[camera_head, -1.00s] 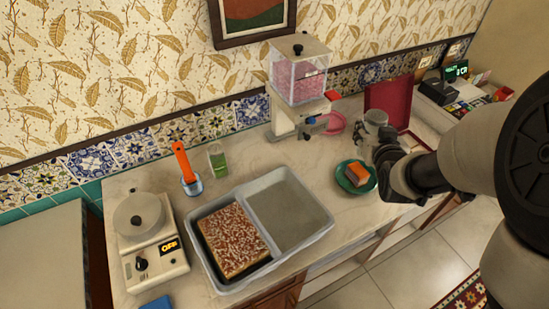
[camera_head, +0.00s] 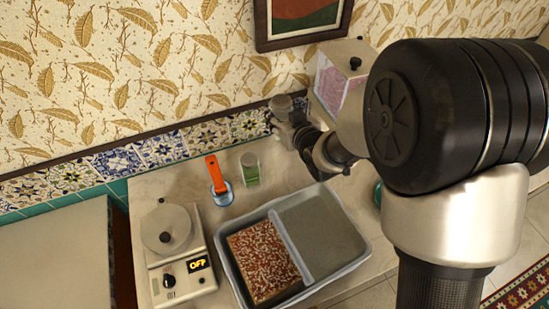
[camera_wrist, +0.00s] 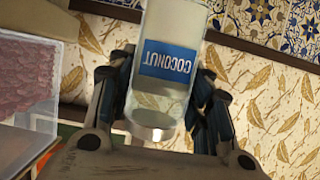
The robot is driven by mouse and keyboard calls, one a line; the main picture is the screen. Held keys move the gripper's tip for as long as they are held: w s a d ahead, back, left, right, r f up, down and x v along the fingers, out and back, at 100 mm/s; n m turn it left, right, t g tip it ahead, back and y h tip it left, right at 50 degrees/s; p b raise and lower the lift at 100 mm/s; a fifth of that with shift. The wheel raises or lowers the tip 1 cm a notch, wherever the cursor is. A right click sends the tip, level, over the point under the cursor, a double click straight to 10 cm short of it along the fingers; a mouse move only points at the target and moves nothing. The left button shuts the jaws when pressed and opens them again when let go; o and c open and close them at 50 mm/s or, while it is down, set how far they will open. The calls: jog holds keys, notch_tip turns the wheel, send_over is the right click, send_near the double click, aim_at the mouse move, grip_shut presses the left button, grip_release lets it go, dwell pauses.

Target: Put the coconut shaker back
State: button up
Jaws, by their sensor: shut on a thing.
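The coconut shaker is a clear jar of pale contents with a blue label reading COCONUT; it fills the middle of the wrist view (camera_wrist: 166,62). My gripper (camera_wrist: 163,85) is shut on it, with a dark finger on each side. In the head view, my gripper (camera_head: 292,128) is in front of the tiled wall, and the grey top of the shaker (camera_head: 281,104) shows at its end. The shaker is held up above the counter, roughly upright. Its lower part is hidden in the head view.
A grey two-part tray (camera_head: 362,243) holds a sprinkled cake (camera_head: 262,258). A scale reading OFF (camera_head: 180,265) is at left. A pink-filled dispenser (camera_head: 328,80) is partly hidden by my arm.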

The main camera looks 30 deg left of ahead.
notch_tip(320, 180, down, 20)
jog(key=b, duration=0.4)
jog(key=shift+d+r, duration=0.1)
jog(key=shift+f+b, duration=0.2)
jog(key=shift+b, duration=0.25)
jog(key=o, duration=1.2)
jog(key=shift+r+p, duration=0.25)
jog(key=shift+p, duration=0.05)
jog(key=p+v, duration=0.1)
jog(key=v, duration=1.1)
jog(key=shift+f+p, duration=0.1)
jog(key=shift+p, duration=0.25)
